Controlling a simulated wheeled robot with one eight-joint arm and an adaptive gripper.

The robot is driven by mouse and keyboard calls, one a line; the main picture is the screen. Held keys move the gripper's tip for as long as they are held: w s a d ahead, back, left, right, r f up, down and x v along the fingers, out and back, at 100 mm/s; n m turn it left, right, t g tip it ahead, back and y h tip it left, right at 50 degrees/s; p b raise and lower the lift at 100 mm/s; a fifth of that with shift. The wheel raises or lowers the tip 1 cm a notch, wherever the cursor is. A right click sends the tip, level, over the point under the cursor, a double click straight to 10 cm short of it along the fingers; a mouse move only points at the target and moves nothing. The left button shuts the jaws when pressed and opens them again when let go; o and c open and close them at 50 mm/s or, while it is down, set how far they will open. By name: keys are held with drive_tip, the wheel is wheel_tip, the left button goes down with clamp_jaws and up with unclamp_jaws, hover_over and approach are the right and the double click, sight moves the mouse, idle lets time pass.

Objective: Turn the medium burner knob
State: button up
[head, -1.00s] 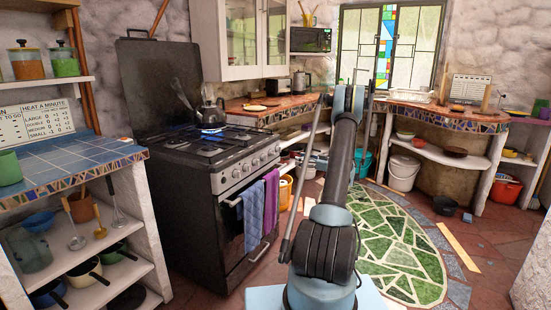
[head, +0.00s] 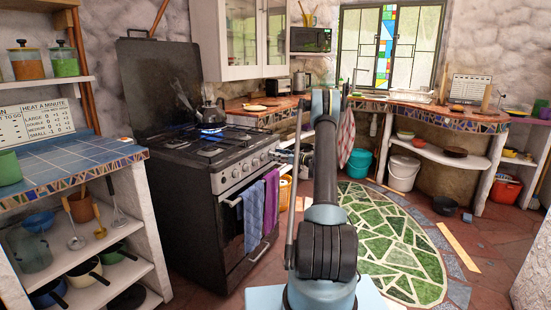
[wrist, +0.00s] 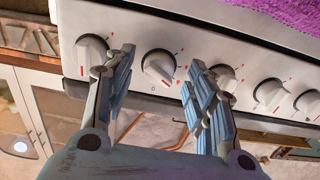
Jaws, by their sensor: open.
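The black stove (head: 235,215) has a pale front panel (wrist: 125,22) with a row of round knobs. In the wrist view one knob (wrist: 158,68) shows between and just beyond the fingertips of my gripper (wrist: 160,72). My gripper is open and empty, its two blue-grey fingers apart on either side of that knob; I cannot tell whether they touch the panel. Other knobs (wrist: 92,48) (wrist: 270,93) show to both sides, one partly behind the right finger. No label shows which knob is the medium one.
A blue towel (head: 253,217) and a purple towel (head: 271,200) hang on the oven door. A tiled counter (head: 80,160) is at left.

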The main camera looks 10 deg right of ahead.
drive_tip(key=shift+w+a, duration=0.45)
drive_tip(key=shift+a, duration=0.1)
drive_tip(key=shift+c, duration=0.2)
drive_tip(key=c, duration=1)
